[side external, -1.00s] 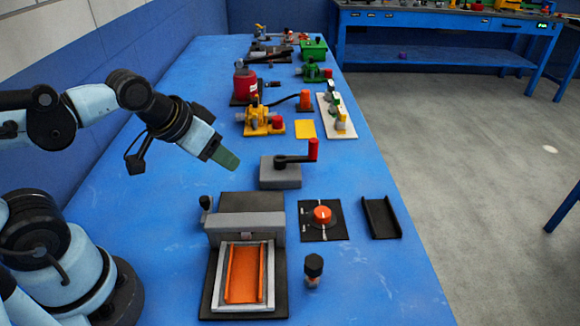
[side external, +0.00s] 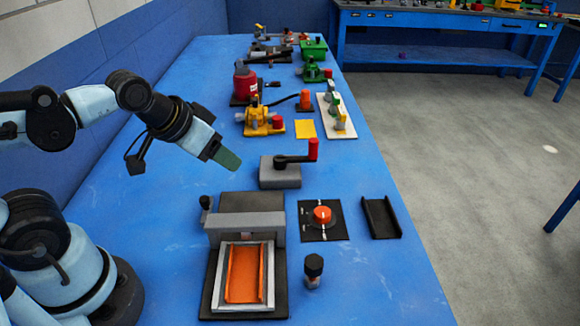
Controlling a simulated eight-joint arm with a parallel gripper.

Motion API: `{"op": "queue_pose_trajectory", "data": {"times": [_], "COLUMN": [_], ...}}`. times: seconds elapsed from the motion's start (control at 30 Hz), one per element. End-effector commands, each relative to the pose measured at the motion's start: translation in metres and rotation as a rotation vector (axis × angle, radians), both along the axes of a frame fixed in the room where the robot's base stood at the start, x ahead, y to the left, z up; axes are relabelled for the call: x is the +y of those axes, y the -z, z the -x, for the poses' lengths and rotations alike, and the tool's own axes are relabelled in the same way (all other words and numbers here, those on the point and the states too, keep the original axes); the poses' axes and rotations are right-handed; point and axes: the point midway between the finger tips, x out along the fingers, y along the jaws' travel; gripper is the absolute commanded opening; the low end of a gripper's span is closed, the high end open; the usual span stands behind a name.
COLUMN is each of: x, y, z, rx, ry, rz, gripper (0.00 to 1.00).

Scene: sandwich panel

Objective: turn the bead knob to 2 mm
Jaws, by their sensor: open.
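The bead knob appears to be the round orange-red knob (side external: 322,214) on a flat black plate (side external: 335,233) with white marks, right of the middle of the blue bench. The marks are too small to read, so I cannot tell its setting. My gripper (side external: 226,158), with green fingertips, hangs above the bench to the upper left of the knob, well apart from it. It is open, with nothing seen between the fingers.
A grey fixture with an orange channel (side external: 243,274) stands left of the knob. A grey block with a red-handled crank (side external: 281,171) is behind it. A black tray (side external: 381,217) lies to the right, and a small black-topped post (side external: 313,270) stands in front.

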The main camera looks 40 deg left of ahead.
Motion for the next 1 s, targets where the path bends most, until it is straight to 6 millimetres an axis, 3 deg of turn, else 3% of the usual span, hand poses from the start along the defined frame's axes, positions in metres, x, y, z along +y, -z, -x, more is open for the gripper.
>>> {"op": "queue_pose_trajectory", "data": {"times": [0.27,0.57,1.0], "x": [-0.017,-0.06,-0.133], "y": [-0.015,-0.027,0.0], "z": [-0.021,-0.067,-0.121], "rx": [0.091,0.297,0.567], "ry": [0.012,0.021,0.008], "rz": [0.025,0.049,0.015], "gripper": [0.64,0.64,0.64]}}
